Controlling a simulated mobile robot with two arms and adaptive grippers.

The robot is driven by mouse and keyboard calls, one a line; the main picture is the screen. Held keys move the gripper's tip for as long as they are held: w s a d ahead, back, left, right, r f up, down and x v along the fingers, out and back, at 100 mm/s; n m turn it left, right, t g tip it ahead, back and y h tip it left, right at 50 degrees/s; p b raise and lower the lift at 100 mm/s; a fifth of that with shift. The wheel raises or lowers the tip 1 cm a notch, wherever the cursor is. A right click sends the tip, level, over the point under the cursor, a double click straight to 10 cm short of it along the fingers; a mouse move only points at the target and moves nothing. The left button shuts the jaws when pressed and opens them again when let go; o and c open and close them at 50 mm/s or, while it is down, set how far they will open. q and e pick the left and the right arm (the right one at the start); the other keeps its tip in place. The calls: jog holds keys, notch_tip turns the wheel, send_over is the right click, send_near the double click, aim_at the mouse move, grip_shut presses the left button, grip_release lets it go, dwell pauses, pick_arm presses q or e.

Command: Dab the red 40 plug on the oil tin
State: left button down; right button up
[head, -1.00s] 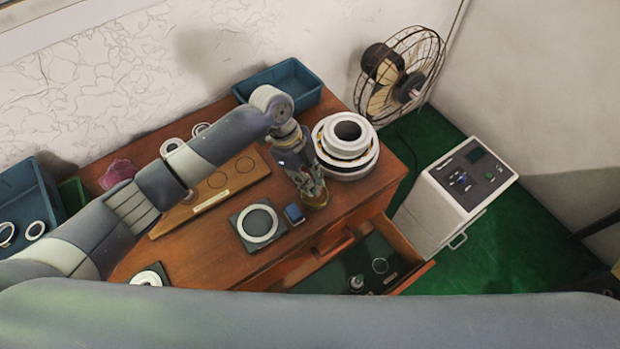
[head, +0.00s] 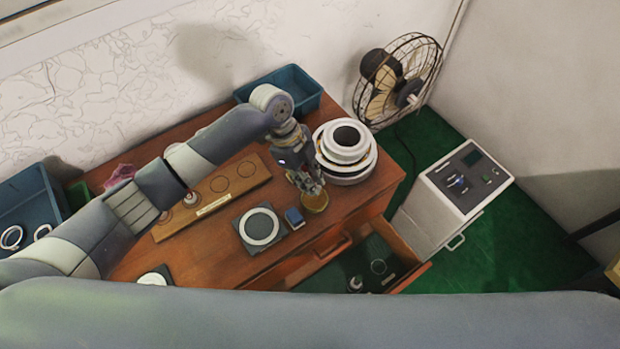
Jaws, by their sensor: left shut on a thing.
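The oil tin (head: 316,206) is a low, round, amber-yellow tin on the wooden desk, near its front edge and in front of the white ring stack. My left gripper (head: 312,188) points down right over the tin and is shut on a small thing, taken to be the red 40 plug. That thing is mostly hidden by the fingers, and its colour and number cannot be read. I cannot tell whether it touches the tin. A small light plug with a reddish band (head: 190,198) stands on the wooden board (head: 258,174), partly behind my left arm. My right gripper is out of view.
A white ring stack (head: 346,166) stands close right of the gripper. A blue block (head: 294,217) and a ring on a dark square plate (head: 242,238) lie left of the tin. An open drawer (head: 408,257) juts out in front. A blue bin (head: 310,92) stands behind.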

aim_at(310, 175)
pick_arm(q)
jog(key=shift+w+r+p, duration=0.1)
jog(key=shift+r+p, duration=1.5)
jog(key=shift+r, duration=0.55)
